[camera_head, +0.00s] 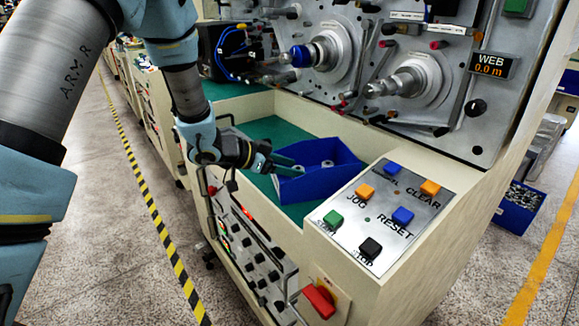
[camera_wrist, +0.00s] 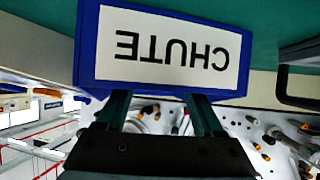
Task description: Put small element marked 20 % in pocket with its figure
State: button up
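My gripper (camera_head: 287,166) is at the left edge of a blue bin (camera_head: 330,185). Its two fingers are apart with nothing seen between them; they also show apart in the wrist view (camera_wrist: 160,103). A few small pale round pieces (camera_head: 326,163) show in the bin, too small to read any figure. In the wrist view a blue-framed white plate (camera_wrist: 175,48) reading CHUTE, upside down, lies just beyond the fingertips. I cannot make out an element marked 20 % or a pocket with that figure in either view.
The bin stands on a green surface (camera_head: 276,130) in a cream machine. A button panel (camera_head: 385,213) is to its right, and a red switch (camera_head: 319,301) is below. Spindles (camera_head: 407,82) and rods stick out of the upright grey panel behind. Floor at left is clear.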

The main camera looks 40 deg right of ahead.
grip_shut()
jog(key=shift+c, duration=1)
grip_release()
jog(key=o, duration=0.6)
jog(key=shift+c, duration=0.2)
jog(key=shift+a, duration=0.1)
